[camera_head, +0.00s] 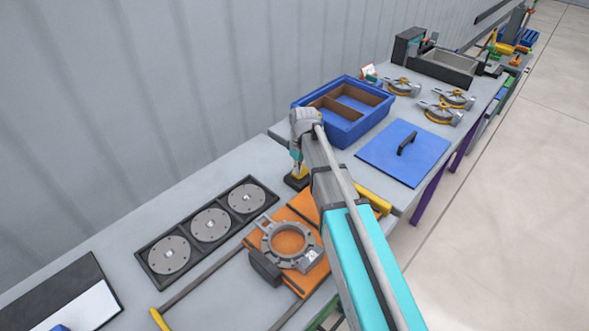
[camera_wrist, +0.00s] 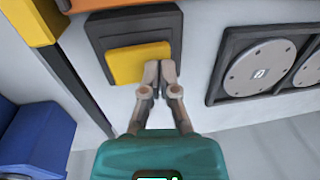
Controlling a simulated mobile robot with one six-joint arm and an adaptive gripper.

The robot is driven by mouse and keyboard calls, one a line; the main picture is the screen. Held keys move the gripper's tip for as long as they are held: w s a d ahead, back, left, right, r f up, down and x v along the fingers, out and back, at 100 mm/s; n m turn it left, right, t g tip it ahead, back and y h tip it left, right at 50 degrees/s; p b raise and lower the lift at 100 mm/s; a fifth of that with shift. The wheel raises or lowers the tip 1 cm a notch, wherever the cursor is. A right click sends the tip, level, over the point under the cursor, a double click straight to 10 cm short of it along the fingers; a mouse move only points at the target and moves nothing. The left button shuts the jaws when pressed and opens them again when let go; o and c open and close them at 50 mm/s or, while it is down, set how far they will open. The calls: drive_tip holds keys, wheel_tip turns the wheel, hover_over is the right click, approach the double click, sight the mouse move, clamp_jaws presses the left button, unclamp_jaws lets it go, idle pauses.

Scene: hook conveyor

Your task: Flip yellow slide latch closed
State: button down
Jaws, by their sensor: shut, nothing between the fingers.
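The yellow slide latch (camera_wrist: 140,63) sits on a dark square base (camera_wrist: 138,25) in the wrist view. In the head view the latch (camera_head: 299,172) shows only in part, beside my arm, on its dark base (camera_head: 295,182). My gripper (camera_wrist: 160,72) is shut and empty, with its fingertips at the latch's right edge in the wrist view. I cannot tell whether they touch it. In the head view my gripper (camera_head: 297,166) points down at the latch and is partly hidden by my wrist.
An orange plate with a grey ring clamp (camera_head: 290,243) lies near the latch. A dark tray of grey discs (camera_head: 211,225) is to the left. A blue divided box (camera_head: 345,132) and a blue lid with a black handle (camera_head: 380,165) stand beyond on the table.

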drive_tip(key=shift+a, duration=0.4)
drive_tip(key=shift+w+d, duration=0.1)
drive_tip(key=shift+d, duration=0.1)
drive_tip(key=shift+w+d+r+p, duration=0.25)
drive_tip(key=shift+w+d+p, duration=0.1)
drive_tip(key=shift+w+d, duration=0.15)
drive_tip(key=shift+s+r, duration=0.1)
drive_tip(key=shift+r, duration=0.1)
wheel_tip(320, 180, up, 13)
drive_tip(key=s+a+p, duration=0.1)
drive_tip(key=a+p, duration=0.1)
drive_tip(key=p, duration=1.1)
drive_tip(key=shift+s+r+p, duration=0.2)
drive_tip(key=shift+s+p, duration=0.2)
idle(0.3)
